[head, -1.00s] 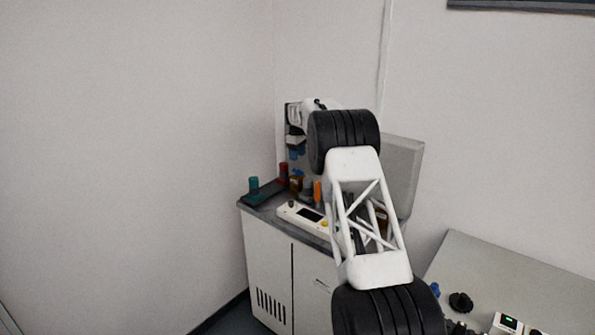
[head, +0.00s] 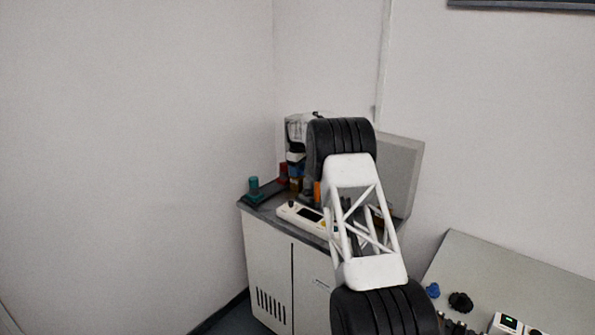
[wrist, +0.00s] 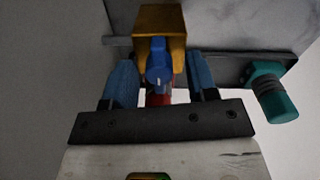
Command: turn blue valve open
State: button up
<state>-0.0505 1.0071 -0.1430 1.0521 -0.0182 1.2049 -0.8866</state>
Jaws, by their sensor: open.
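The blue valve (wrist: 158,66) has a dark blue handle on a brass-coloured block (wrist: 160,20) in the wrist view. My gripper (wrist: 160,75) is open, with one blue finger on each side of the valve in the picture. Gaps show between the valve and both fingers. How deep the fingertips reach along the handle is hard to tell. In the head view my gripper (head: 296,166) points down over the back of the cabinet, and the valve cannot be told apart from the blue fingers there.
A teal valve (wrist: 272,92) stands to the right in the wrist view and at the cabinet's left end (head: 254,186) in the head view. A red part (head: 283,172) is close to my gripper. A white device (head: 303,215) lies in front. A grey panel (head: 402,165) stands behind.

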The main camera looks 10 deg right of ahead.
jog(key=c, duration=0.9)
jog(key=shift+m, duration=0.3)
jog(key=m, duration=0.8)
jog(key=shift+m, duration=0.3)
jog(key=m, duration=0.4)
jog(key=shift+m, duration=0.3)
jog(key=m, duration=0.4)
jog(key=shift+w+d, duration=0.1)
jog(key=shift+g, duration=0.3)
